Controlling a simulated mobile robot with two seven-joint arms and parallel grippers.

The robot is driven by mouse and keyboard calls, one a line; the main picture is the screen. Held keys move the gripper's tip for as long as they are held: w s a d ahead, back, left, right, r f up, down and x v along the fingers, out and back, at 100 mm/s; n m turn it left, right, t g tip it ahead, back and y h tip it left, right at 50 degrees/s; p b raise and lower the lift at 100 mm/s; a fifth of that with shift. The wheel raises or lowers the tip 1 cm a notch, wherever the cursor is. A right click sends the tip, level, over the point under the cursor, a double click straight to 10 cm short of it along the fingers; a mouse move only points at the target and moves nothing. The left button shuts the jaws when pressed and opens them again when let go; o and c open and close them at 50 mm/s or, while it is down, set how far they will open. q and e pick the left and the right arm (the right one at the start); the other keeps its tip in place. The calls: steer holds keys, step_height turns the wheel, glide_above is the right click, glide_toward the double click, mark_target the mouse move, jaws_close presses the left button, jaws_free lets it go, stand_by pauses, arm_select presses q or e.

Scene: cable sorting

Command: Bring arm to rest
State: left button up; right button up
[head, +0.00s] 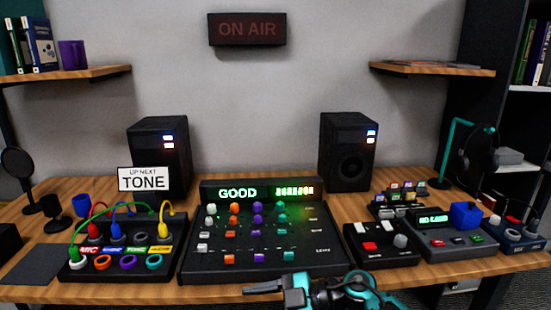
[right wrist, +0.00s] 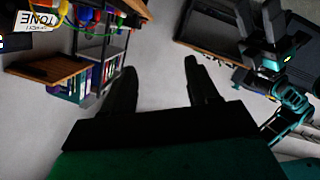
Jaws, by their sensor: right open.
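My right gripper (head: 262,288) is low in the middle of the head view, in front of the desk's front edge, with its arm running off to the right. In the right wrist view its two dark fingers (right wrist: 162,85) stand apart with nothing between them. That view is turned upside down. A teal and black arm, seemingly my left arm (right wrist: 290,100), shows at its right side. The left arm does not show in the head view.
The wooden desk (head: 150,291) carries a cable box (head: 125,268) with plugged cables, a mixer panel (head: 262,268) reading GOOD, two speakers (head: 160,150) and several small devices at the right. A TONE sign (head: 143,179) stands behind the cable box. Wall shelves (head: 75,75) hang above.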

steer(key=s+d+r+m+t+h+p, duration=0.25)
steer(key=d+m+t, duration=0.55)
steer(key=m+t, duration=0.65)
arm_select(q)
steer(key=a+r+p, duration=0.1)
steer(key=s+a+r+p, duration=0.1)
steer(key=r, duration=0.1)
steer(key=shift+s+y+p, duration=0.2)
steer(key=shift+y+p, duration=0.2)
arm_select(e)
steer(key=s+d+f+m+g+h, duration=0.4)
steer(key=s+d+f+m+h, duration=0.2)
steer(key=s+d+f+h, duration=0.4)
steer(key=s+d+f, duration=0.2)
steer(key=s+d, duration=0.1)
steer(key=s, duration=0.1)
steer(key=shift+f, duration=0.15)
